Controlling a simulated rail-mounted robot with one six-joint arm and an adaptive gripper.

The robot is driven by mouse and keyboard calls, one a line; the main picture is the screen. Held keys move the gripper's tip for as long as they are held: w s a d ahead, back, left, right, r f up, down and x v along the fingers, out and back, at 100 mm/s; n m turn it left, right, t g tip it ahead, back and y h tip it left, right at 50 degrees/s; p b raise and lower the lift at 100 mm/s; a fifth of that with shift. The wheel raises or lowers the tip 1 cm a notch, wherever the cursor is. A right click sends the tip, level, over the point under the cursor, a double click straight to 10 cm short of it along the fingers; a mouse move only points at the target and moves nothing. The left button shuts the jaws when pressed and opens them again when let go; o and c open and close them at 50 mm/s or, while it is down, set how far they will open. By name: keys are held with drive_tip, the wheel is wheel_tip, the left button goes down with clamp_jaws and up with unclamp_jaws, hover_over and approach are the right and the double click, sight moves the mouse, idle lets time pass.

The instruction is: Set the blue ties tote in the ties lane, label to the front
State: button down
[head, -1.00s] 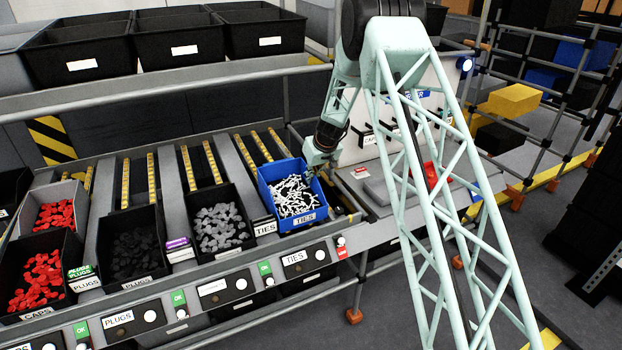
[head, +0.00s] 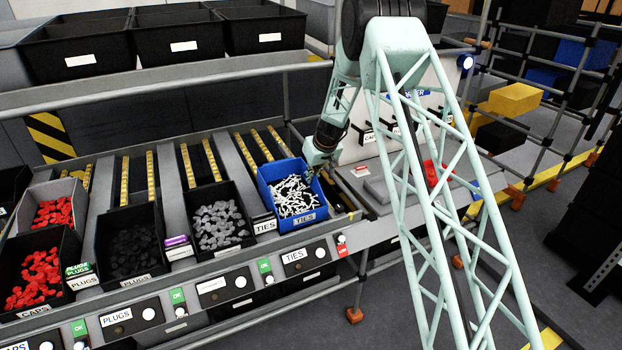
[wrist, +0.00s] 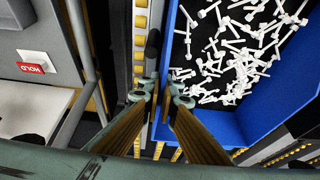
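The blue ties tote (head: 318,213), filled with white ties, is at the front end of the rightmost lane. Its TIES label faces the front and it looks about level. I cannot tell whether its base fully rests on the lane. My gripper (head: 320,158) is at the tote's right rear side, pointing down. In the wrist view my gripper (wrist: 160,93) has its fingertips close together at the rim of the blue tote (wrist: 212,122), with the side wall between them. The exact contact is partly hidden.
A black tote of grey parts (head: 220,190) stands in the lane to the left, with other black totes beyond it. A grey work surface with a red HOLD tag (wrist: 31,67) lies beside the tote. Black bins (head: 75,45) fill the upper shelf.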

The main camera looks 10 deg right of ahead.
drive_tip(key=shift+f, duration=0.1)
drive_tip(key=c, duration=3.3)
unclamp_jaws()
drive_tip(key=shift+c, duration=0.2)
drive_tip(key=o, duration=0.5)
drive_tip(key=shift+f, duration=0.1)
drive_tip(key=shift+v, duration=6)
